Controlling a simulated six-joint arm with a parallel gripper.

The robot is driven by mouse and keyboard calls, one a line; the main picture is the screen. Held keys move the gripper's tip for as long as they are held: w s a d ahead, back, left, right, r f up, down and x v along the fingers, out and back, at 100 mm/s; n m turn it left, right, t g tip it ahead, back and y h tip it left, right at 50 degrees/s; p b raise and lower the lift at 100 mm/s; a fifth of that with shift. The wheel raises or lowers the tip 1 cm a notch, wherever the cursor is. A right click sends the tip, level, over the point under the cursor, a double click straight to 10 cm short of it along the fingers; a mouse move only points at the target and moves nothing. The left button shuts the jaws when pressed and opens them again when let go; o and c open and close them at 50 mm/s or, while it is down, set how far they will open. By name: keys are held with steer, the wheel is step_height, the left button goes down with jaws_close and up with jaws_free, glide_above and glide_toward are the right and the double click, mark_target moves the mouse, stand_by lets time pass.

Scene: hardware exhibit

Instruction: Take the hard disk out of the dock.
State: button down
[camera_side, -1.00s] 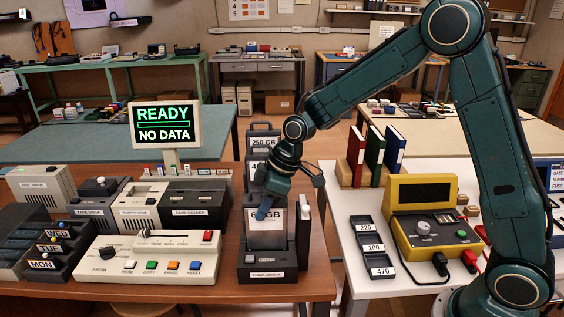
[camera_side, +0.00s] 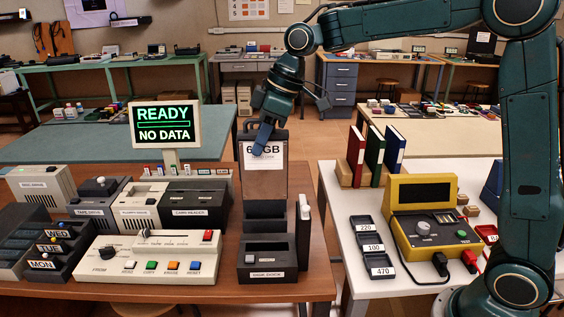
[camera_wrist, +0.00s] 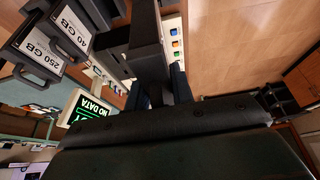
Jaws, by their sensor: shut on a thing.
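The hard disk (camera_side: 265,180) is a grey upright slab with a white label ending in "GB", partly covered by my gripper. My gripper (camera_side: 262,140) is shut on its top end, with blue fingers at the disk's upper edge. The disk hangs upright above the dock (camera_side: 267,275), a dark box labelled "DISK DOCK" at the table's front edge. The dock's top slot shows in the side view. In the wrist view my gripper (camera_wrist: 158,92) has a finger on each side of the dark disk (camera_wrist: 147,30).
Disks labelled 250 GB (camera_wrist: 38,55) and 40 GB (camera_wrist: 72,28) stand close by in the wrist view. A screen (camera_side: 165,124) reads "READY, NO DATA".

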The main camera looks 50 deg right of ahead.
steer(key=shift+r, duration=0.4)
stand_by(0.3)
